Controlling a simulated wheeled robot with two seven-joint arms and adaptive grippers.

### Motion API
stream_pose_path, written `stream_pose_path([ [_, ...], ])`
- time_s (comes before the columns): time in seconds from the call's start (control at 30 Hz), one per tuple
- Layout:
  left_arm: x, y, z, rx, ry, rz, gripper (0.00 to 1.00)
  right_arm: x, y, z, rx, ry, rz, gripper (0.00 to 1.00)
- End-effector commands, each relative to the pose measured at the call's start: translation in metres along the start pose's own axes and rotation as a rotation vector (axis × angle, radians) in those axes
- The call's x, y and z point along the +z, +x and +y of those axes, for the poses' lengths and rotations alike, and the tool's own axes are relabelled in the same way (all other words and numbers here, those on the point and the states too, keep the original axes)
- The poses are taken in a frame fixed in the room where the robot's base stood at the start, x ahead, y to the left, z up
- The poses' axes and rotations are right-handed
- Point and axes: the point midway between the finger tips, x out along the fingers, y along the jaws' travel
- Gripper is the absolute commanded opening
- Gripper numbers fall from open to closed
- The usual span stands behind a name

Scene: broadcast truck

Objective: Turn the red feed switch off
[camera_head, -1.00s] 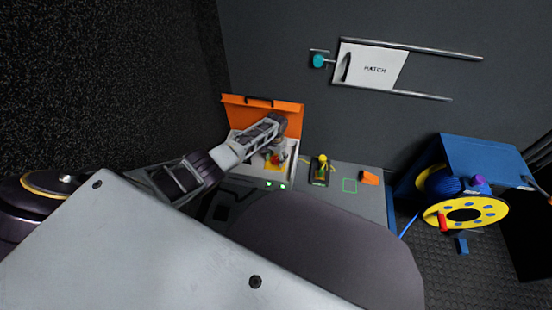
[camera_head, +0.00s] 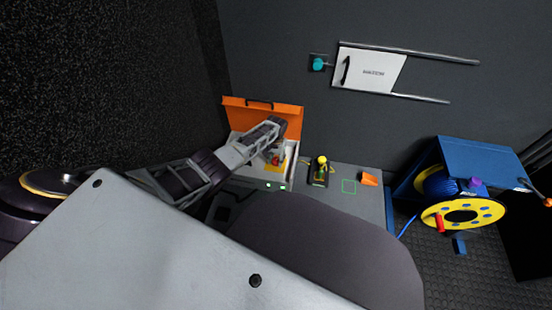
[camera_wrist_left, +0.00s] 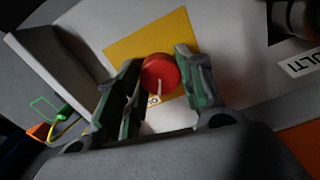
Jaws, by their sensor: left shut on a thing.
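The red feed switch (camera_wrist_left: 160,72) is a round red knob with a pale line on its face, set on a yellow plate (camera_wrist_left: 130,45) in the left wrist view. My left gripper (camera_wrist_left: 160,88) has one finger on each side of the knob and is shut on it. Part of the lettering on the plate is hidden. In the head view my left gripper (camera_head: 274,157) reaches down into the open white box (camera_head: 292,172) with the orange lid (camera_head: 262,112), and the knob shows only as a small red spot. My right gripper is not in view.
A dark unit with a yellow knob (camera_head: 321,160) stands just right of the box. A blue and yellow cable reel (camera_head: 463,215) is further right.

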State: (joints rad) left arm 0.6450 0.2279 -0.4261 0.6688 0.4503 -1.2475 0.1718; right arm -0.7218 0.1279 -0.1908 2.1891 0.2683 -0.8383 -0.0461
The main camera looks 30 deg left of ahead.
Motion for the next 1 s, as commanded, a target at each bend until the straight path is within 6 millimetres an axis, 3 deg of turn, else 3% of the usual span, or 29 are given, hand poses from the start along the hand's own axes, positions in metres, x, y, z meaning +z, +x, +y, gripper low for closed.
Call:
stream_pose_path([
  [1.0, 0.000, 0.000, 0.001, 0.001, -0.881, -0.002, 0.14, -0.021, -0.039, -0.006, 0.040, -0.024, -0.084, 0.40],
])
